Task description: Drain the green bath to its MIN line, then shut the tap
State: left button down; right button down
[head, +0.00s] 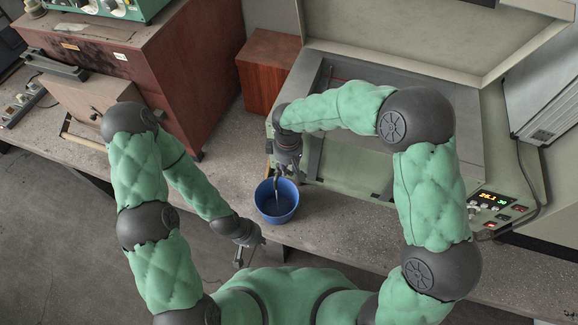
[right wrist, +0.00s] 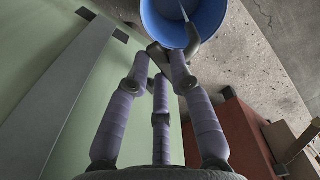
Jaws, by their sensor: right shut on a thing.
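The green bath (head: 345,172) stands on the bench at the right with its lid raised; its inside shows as a grey basin with a small red mark near the left end. I cannot make out the liquid level or the MIN line. A blue bucket (head: 268,210) stands at the bath's front left, also in the right wrist view (right wrist: 160,32). A thin pale stream runs into it. My right gripper (head: 284,170) is shut on the grey tap (right wrist: 191,42) above the bucket; its fingers partly hide the tap. My left gripper (head: 250,257) is open and empty, in front of the bench.
A reddish wooden block (head: 268,68) stands behind the bucket. A large red-brown cabinet (head: 165,60) fills the left. A lit display panel (head: 492,207) sits at the bath's right. The bench's front edge runs close to the bucket; some bare bench lies left of it.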

jog(key=shift+s+a+m+b, duration=0.25)
jog(key=shift+m+b, duration=0.3)
jog(key=shift+m, duration=0.5)
jog(key=shift+s+a+m+b, duration=0.2)
jog(key=shift+m+b, duration=0.3)
jog(key=shift+m, duration=0.55)
jog(key=c, duration=1.1)
grip_release()
notch_tip(320, 180, up, 12)
